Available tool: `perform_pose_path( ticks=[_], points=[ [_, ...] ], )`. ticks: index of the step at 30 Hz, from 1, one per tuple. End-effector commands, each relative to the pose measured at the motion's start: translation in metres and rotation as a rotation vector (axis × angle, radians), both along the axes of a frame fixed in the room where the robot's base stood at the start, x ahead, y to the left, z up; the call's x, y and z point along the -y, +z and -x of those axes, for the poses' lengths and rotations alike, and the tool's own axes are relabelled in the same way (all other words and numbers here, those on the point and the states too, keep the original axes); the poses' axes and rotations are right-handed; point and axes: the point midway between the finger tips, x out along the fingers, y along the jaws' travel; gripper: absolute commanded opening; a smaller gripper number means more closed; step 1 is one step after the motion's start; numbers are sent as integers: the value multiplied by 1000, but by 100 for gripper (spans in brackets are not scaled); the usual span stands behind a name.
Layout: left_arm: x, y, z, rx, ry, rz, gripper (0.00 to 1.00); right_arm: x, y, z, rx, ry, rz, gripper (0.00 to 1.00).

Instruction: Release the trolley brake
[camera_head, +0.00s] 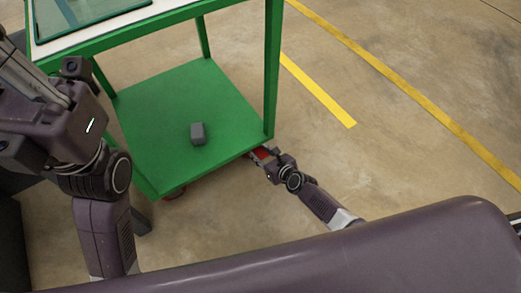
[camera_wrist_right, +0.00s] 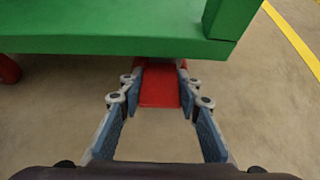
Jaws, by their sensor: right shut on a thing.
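The green trolley (camera_head: 180,95) stands in front of me, with a flat lower shelf and upright legs. A red brake pedal (camera_wrist_right: 160,86) sticks out under the shelf's near right corner. A bit of red also shows there in the head view. My right gripper (camera_head: 260,155) is low at that corner. In the right wrist view, its two fingers (camera_wrist_right: 159,80) are closed on the pedal, one at each side. The pedal's inner end and the wheel behind it are hidden under the shelf. My left arm is at the left of the head view; its fingers are not visible.
A small grey block (camera_head: 197,133) lies on the lower shelf. Another red caster (camera_head: 174,194) shows under the near left corner, and also in the right wrist view (camera_wrist_right: 8,70). The floor to the right is open, with yellow lines (camera_head: 318,90).

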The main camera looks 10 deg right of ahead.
Motion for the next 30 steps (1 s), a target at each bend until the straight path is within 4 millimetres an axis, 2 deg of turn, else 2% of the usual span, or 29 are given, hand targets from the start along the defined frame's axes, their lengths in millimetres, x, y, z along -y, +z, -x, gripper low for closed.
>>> perform_pose_path(
  ticks=[14,15,19,20,30],
  points=[
    [0,-2,-1,-10,0,0,0,-1,-2,2,-11,3,2,0],
    [0,-1,-1,-10,0,0,0,-1,-2,2,-11,3,2,32],
    [0,-1,-1,-9,-1,-1,0,-1,-2,2,-10,3,2,47],
    [0,-1,-1,-10,-1,0,0,-1,-1,1,-10,2,2,49],
    [0,-2,-2,-9,1,1,0,-1,0,1,-7,1,1,49]
  ],
)
